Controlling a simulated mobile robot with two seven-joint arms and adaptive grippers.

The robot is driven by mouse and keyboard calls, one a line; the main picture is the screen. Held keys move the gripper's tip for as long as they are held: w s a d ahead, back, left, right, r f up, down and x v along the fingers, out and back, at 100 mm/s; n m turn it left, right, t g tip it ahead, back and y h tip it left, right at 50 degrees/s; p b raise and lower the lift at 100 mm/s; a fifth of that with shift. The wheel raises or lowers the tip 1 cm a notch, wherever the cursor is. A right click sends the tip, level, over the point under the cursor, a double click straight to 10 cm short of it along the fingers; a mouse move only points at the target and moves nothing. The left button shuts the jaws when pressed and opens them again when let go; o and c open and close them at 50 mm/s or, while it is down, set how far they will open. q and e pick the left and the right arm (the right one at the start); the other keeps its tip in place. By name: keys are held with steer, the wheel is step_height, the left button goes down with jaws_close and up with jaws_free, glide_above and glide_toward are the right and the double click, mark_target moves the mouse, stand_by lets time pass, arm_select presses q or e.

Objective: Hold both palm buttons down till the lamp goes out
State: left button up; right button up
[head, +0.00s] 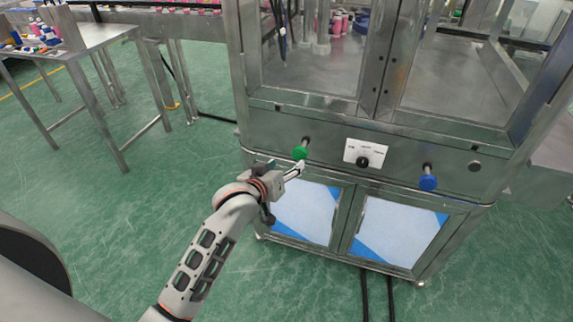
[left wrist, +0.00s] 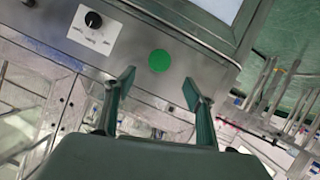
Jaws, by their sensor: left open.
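The green palm button (head: 300,153) sticks out from the front panel of the steel machine. The blue palm button (head: 428,183) sticks out farther right and shows no gripper at it. My left gripper (head: 297,168) is just in front of the green button and a little below it. In the left wrist view, my left gripper (left wrist: 158,88) is open and empty, with the green button (left wrist: 159,61) showing beyond the gap between its fingers. I cannot tell whether it touches the button. A small grey disc (head: 475,166) right of the blue button may be the lamp; it looks unlit.
A white plate with a black knob (head: 363,154) sits between the buttons. Cabinet doors with white-and-blue panels (head: 400,232) are below. A steel table (head: 92,42) with small parts stands at the left. The green floor before the machine is clear.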

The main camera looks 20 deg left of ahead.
mark_target(299, 155)
arm_select(q)
steer(key=x, duration=1.2)
steer(key=shift+d, duration=0.1)
